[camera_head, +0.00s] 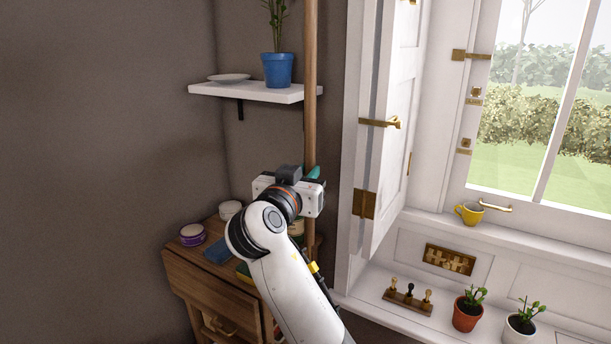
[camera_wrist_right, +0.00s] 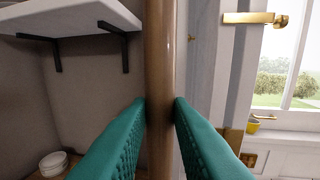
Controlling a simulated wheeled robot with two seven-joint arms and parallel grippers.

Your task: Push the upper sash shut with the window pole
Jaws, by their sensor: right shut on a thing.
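The window pole (camera_head: 310,110) is a long wooden shaft standing upright between the wall shelf and the white shutter. Its top is cut off by the upper edge of the head view. My right gripper (camera_head: 314,174) is at the pole in the head view. In the right wrist view its teal fingers (camera_wrist_right: 160,108) are shut on the pole (camera_wrist_right: 160,60), one on each side. The window (camera_head: 545,120) is at the right; only its lower part shows, and the upper sash is out of view. My left gripper is not in view.
A white shelf (camera_head: 245,92) with a blue plant pot (camera_head: 277,70) and a plate (camera_head: 229,78) is close left of the pole. The open shutter (camera_head: 392,130) stands close right. A wooden cabinet (camera_head: 215,275) is below. A yellow cup (camera_head: 469,213) and potted plants (camera_head: 468,312) stand by the window.

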